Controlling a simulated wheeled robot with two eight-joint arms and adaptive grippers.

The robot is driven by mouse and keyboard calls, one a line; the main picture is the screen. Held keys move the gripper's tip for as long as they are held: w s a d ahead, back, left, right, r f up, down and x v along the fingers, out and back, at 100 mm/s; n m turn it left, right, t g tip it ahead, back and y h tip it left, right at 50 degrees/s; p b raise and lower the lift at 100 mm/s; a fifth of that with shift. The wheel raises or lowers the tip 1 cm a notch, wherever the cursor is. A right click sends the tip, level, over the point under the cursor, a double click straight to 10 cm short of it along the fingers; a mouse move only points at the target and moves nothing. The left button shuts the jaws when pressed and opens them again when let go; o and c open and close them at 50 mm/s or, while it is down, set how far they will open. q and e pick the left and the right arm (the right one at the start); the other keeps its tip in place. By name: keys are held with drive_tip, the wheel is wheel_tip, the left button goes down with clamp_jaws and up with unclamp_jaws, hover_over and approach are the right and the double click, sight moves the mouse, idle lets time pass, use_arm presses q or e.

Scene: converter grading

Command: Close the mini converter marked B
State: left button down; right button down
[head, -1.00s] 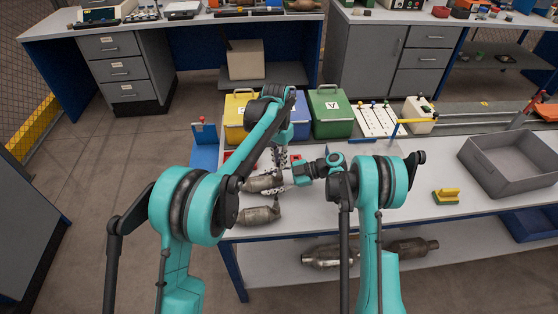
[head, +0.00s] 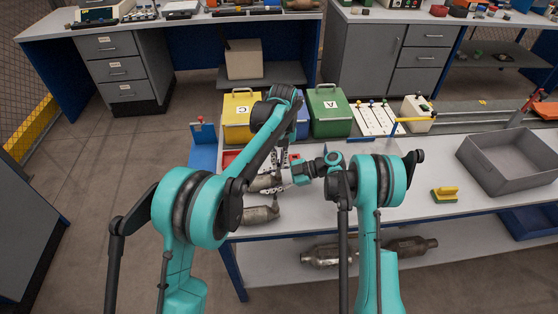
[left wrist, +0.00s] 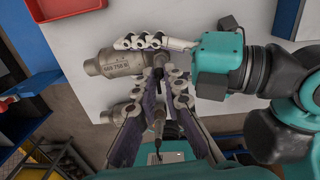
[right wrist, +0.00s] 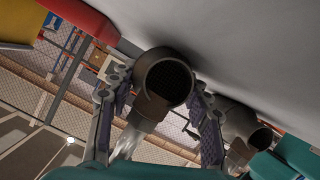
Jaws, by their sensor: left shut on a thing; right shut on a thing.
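A grey metal converter (left wrist: 121,62) with a stamped marking lies across the near left of the bench, its full letters too small to read surely. It also shows in the head view (head: 262,183), partly hidden. My right gripper (left wrist: 150,42) is shut on its body; in the right wrist view its honeycomb end (right wrist: 166,80) sits between the fingers. My left gripper (left wrist: 163,78) is shut on a dark slim piece (left wrist: 158,62) at the converter's right end. A thin dark tail hangs below that piece. Whether the piece is joined to the converter is hidden by the fingers.
A second converter (head: 261,214) lies close in front of the held one. Yellow C bin (head: 238,128), a mostly hidden blue bin (head: 302,118) and green A bin (head: 330,125) stand behind. A red tray (left wrist: 33,15) is beside them. A grey crate (head: 505,180) stands right.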

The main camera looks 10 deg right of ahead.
use_arm(q)
drive_tip(key=shift+m, duration=0.9)
drive_tip(key=c, duration=1.6)
unclamp_jaws()
drive_tip(key=shift+r, duration=0.1)
drive_tip(key=shift+r, duration=2.15)
